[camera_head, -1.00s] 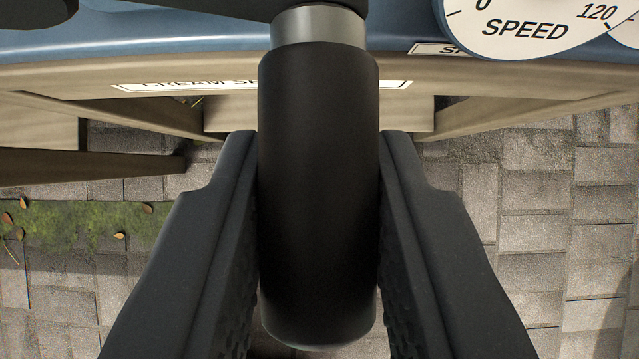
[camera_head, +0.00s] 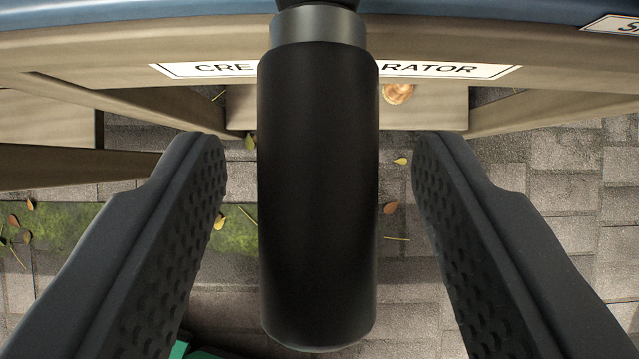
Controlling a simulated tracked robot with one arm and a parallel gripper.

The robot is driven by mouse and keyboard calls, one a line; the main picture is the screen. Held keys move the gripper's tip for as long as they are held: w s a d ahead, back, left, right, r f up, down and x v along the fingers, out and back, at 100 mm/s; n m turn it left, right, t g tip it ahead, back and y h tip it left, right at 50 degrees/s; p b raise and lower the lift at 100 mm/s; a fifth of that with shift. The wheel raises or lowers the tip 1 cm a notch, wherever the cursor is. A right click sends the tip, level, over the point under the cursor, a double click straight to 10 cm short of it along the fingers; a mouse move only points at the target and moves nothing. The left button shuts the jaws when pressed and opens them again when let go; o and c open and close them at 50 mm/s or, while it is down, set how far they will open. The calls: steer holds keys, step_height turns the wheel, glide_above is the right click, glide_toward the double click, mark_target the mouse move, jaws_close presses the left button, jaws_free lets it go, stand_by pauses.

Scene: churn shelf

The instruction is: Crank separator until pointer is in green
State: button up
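The crank handle (camera_head: 318,195) is a black cylinder with a grey metal collar (camera_head: 318,27) at its top. It hangs in the middle of the view, between the two fingers of my gripper (camera_head: 320,160). The gripper is open, with a clear gap on each side of the handle, and touches it on neither side. The separator's label (camera_head: 440,70), partly hidden behind the handle, reads "CRE...RATOR" on the wooden bench edge. The speed dial and its pointer are out of view; only a corner of a small label (camera_head: 615,24) shows at the top right.
The wooden bench edge (camera_head: 80,50) with blue metal above it (camera_head: 180,10) crosses the top. Wooden legs and braces stand below. Stone paving (camera_head: 560,220) with a mossy strip (camera_head: 60,225) and scattered leaves lies beneath. A green object (camera_head: 195,350) shows at the bottom edge.

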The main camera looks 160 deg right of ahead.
stand_by(0.5)
steer(key=shift+p+v, duration=0.55)
steer(key=shift+v, duration=0.65)
steer(key=shift+p+v, duration=0.95)
steer(key=shift+v, duration=1.9)
steer(key=s+a+r+m+t+p, duration=0.1)
steer(key=s+r+t+p, duration=0.15)
steer(key=r, duration=1.55)
steer(key=s+a+r+t+p, duration=0.1)
steer(key=r+t+p, duration=0.15)
steer(key=r, duration=1.65)
steer(key=s+a+r+m+t+p, duration=0.1)
steer(key=s+r, duration=0.5)
steer(key=r, duration=0.4)
steer(key=s+a+r+t+h+p, duration=0.1)
steer(key=s+r+p, duration=0.1)
steer(key=s+r, duration=0.4)
steer(key=s+a+r+m+t+h+p, duration=0.1)
steer(key=s+r, duration=0.5)
steer(key=r, duration=0.9)
steer(key=shift+r+m+t, duration=0.15)
steer(key=shift+m+t, duration=0.15)
